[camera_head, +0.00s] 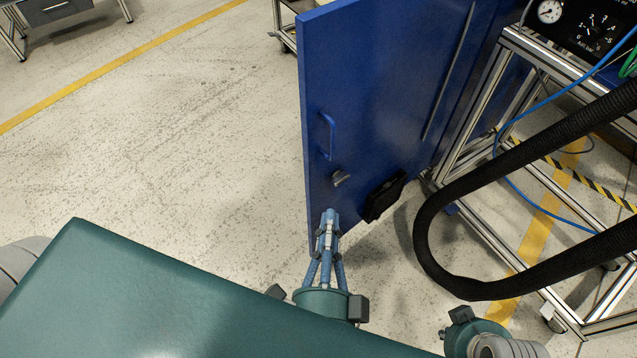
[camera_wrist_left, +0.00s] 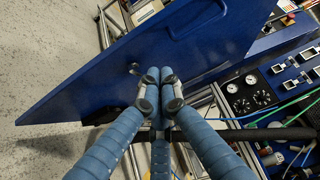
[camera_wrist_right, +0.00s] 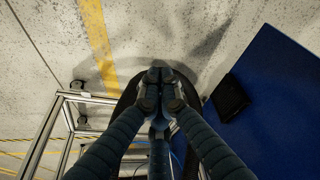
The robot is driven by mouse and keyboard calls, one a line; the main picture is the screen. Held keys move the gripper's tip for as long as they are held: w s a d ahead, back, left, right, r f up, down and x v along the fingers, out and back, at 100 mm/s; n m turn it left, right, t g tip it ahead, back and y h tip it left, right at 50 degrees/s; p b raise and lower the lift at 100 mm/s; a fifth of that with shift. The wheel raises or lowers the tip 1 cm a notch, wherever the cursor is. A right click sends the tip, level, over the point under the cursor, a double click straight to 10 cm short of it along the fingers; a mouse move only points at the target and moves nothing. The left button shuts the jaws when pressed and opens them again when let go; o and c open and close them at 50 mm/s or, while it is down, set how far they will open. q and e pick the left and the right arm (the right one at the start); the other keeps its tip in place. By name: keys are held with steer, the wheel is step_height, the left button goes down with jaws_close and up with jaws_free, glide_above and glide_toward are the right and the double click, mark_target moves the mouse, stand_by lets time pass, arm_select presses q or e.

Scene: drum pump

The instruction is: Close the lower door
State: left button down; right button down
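The blue door (camera_head: 375,100) stands open, upright, jutting out beside the metal frame. It has a blue bar handle (camera_head: 327,136), a small dark latch (camera_head: 341,179) and a black box (camera_head: 384,196) low on its face. My left gripper (camera_head: 330,214) has its fingers together and empty, in front of the door's lower part below the latch; contact cannot be told. The left wrist view shows the door (camera_wrist_left: 120,75) beyond the fingertips (camera_wrist_left: 160,78). My right gripper (camera_wrist_right: 160,78) is shut and empty above the floor; the door (camera_wrist_right: 275,100) is right of it there. In the head view its fingers are hidden.
A metal frame cart (camera_head: 505,125) with gauges (camera_head: 549,11) stands at the right. A thick black hose (camera_head: 440,215) loops out from it, close to the door and my right arm. Blue cables hang there. The floor (camera_head: 170,140) left of the door is clear.

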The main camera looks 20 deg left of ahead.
arm_select(q)
glide_toward(321, 162)
steer(key=w+d, duration=0.2)
steer(key=w+a, duration=0.2)
steer(key=a, duration=0.1)
steer(key=shift+w+a+r+p, duration=0.1)
steer(key=shift+w+a+p, duration=0.05)
steer(key=shift+w+p, duration=0.25)
arm_select(e)
steer(key=x, duration=0.2)
steer(key=shift+s+f, duration=0.2)
steer(key=shift+f, duration=0.2)
steer(key=shift+w, duration=0.1)
